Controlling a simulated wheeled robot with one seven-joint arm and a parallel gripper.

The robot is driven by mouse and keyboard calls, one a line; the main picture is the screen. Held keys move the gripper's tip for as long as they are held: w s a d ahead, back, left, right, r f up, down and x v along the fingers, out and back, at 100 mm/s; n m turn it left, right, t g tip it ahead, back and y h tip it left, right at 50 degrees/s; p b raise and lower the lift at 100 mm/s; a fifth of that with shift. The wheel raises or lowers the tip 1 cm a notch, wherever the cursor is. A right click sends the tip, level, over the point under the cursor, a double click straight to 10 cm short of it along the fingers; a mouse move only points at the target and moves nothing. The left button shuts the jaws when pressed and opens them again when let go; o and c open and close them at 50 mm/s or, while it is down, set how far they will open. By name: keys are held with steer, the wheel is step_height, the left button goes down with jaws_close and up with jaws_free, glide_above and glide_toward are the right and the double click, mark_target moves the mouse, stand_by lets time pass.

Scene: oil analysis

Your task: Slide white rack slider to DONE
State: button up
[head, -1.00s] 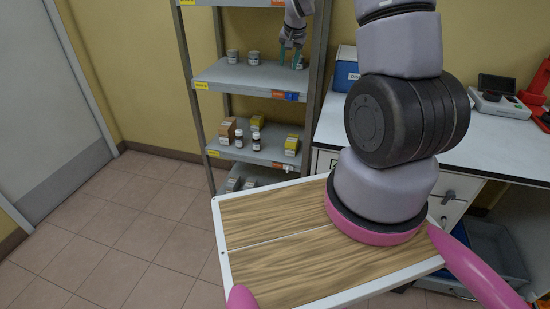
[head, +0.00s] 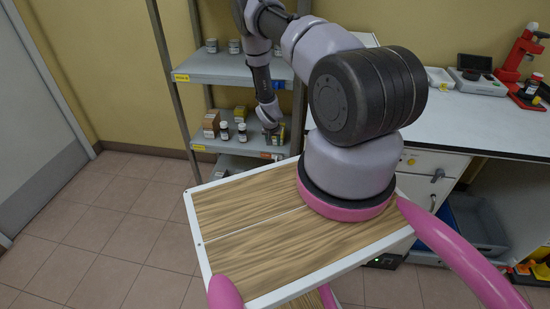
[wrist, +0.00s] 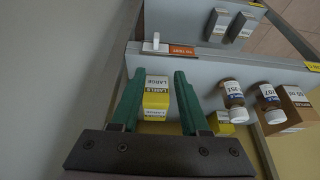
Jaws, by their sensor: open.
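The white slider (wrist: 155,44) sits on the front edge of a rack shelf, beside an orange label reading TO TEST (wrist: 182,50). It is small and partly unclear in the head view (head: 278,157). No DONE label is readable. My gripper (wrist: 159,74) has green fingers, which are open on either side of a yellow-and-white LABELS box (wrist: 155,95) in the wrist view. I cannot tell whether they touch it. The slider lies beyond the fingertips, apart from them. In the head view my gripper (head: 272,128) is at the right part of the middle shelf.
Brown bottles (wrist: 234,96) and a cardboard box (wrist: 296,108) stand on the same shelf. Small grey boxes (wrist: 240,27) are on the shelf below. The shelf above (head: 215,65) holds jars. A white bench (head: 430,120) is right of the rack. Floor to the left is clear.

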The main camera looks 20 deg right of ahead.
mark_target(276, 158)
steer(key=x, duration=0.4)
steer(key=s+x, duration=0.1)
steer(key=x, duration=0.7)
steer(key=shift+s+f, duration=0.15)
steer(key=shift+f, duration=0.35)
jaws_close()
stand_by(0.7)
